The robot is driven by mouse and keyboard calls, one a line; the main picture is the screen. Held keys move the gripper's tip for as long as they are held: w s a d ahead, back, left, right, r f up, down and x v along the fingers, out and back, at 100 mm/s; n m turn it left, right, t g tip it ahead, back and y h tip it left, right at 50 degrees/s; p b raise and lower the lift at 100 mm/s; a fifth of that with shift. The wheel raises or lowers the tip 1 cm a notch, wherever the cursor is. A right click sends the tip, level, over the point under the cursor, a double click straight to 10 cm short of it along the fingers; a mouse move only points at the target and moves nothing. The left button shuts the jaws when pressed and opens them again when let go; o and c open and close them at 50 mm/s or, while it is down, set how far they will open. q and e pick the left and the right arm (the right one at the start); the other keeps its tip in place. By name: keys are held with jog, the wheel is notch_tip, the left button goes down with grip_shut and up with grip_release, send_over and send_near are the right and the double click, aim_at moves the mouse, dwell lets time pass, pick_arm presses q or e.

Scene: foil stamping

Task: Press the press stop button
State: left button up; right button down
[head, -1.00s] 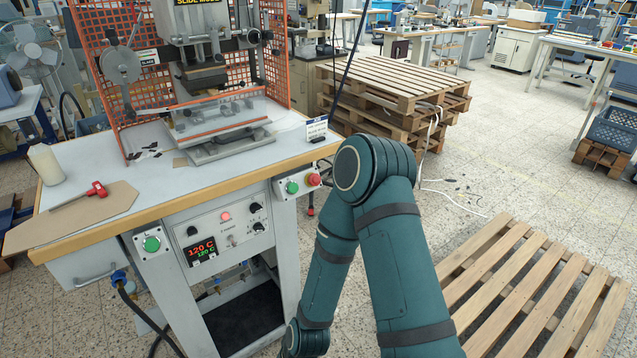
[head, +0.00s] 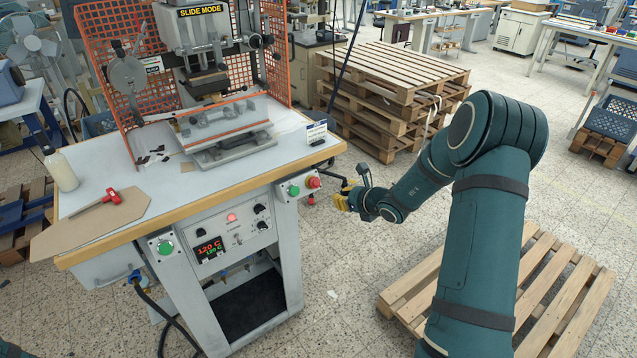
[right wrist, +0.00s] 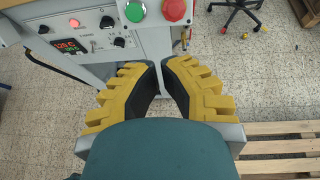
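The red press stop button (head: 313,182) sits on a small grey box at the right front corner of the press table, beside a green button (head: 293,190). In the right wrist view the red button (right wrist: 174,10) is at the top edge, right of the green button (right wrist: 135,11). My right gripper (head: 343,196), with yellow fingers, is just right of and slightly below the red button in the head view, apart from it. In the right wrist view the fingertips (right wrist: 160,63) come together below the buttons with nothing between them. My left gripper is not in view.
The foil press (head: 215,80) stands on the table (head: 110,170), with a control panel (head: 230,230) and another green button (head: 165,247) on its front. Wooden pallets are stacked behind (head: 390,80), and a pallet (head: 550,280) lies beneath my right arm.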

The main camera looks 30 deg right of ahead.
aim_at(314, 187)
jog(key=shift+w+d+r+m+h, duration=0.15)
jog(key=shift+d+r+m+h, duration=0.15)
jog(key=shift+d+r+m, duration=0.25)
jog(key=shift+d+f, duration=0.1)
jog(key=x, duration=1.4)
jog(key=shift+w+r, duration=0.15)
jog(key=shift+r, duration=0.05)
jog(key=shift+n+b+x, duration=0.25)
jog(key=shift+b+x, duration=0.65)
jog(key=shift+b, duration=0.25)
